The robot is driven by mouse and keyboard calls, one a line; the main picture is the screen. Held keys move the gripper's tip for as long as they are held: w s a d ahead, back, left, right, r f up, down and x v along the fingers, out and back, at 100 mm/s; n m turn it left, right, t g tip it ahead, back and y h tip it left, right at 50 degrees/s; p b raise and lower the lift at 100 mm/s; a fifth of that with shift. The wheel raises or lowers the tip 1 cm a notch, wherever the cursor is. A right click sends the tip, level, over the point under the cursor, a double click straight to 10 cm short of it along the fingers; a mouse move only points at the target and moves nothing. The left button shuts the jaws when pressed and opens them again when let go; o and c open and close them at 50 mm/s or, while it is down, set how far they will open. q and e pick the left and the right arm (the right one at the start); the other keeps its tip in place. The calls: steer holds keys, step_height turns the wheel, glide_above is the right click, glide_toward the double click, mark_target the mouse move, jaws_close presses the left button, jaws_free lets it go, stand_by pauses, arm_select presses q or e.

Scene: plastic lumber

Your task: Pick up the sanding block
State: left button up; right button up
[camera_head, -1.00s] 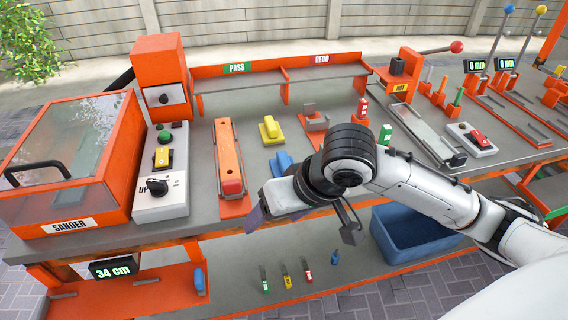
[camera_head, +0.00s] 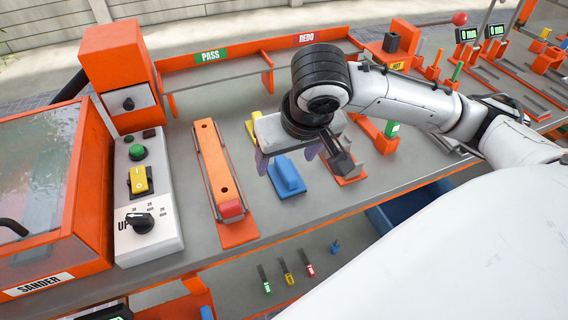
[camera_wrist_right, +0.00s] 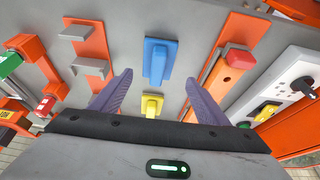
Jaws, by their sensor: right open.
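A blue block with a raised grip (camera_head: 286,178) lies on the grey bench right of the orange beam; it also shows ahead of the fingers in the right wrist view (camera_wrist_right: 159,60). A yellow block of similar shape (camera_wrist_right: 152,105) sits farther back and shows between the fingers there; the arm partly hides it in the head view (camera_head: 252,124). The frames do not label either as the sanding block. My right gripper (camera_head: 286,156) is open and empty above the bench near both blocks, its purple fingers (camera_wrist_right: 158,92) spread. My left gripper is out of view.
The orange beam with a red end (camera_head: 215,165) lies in a rack to the left. The sander (camera_head: 45,190) and its control panel (camera_head: 147,215) stand farther left. Grey brackets on an orange plate (camera_wrist_right: 90,50) stand on the blocks' other side. Several small coloured tools hang below the front edge.

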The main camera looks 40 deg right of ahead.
mark_target(285, 166)
steer(key=shift+w+f, duration=0.15)
steer(key=shift+f, duration=0.15)
steer(key=x, duration=0.4)
steer(key=shift+d+f+b, duration=0.25)
steer(key=shift+d+b, duration=0.05)
steer(key=shift+b, duration=0.1)
steer(key=shift+f, duration=0.3)
steer(key=shift+w, duration=0.1)
steer(key=shift+c, duration=0.2)
steer(key=c, duration=1.2)
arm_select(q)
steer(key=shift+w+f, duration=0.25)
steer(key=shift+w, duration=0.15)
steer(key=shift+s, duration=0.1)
arm_select(e)
steer(key=shift+r, duration=0.1)
steer(key=shift+r, duration=0.3)
arm_select(q)
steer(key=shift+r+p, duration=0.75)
steer(key=shift+p, duration=0.1)
arm_select(e)
step_height(285, 166, up, 9)
steer(key=shift+r, duration=0.15)
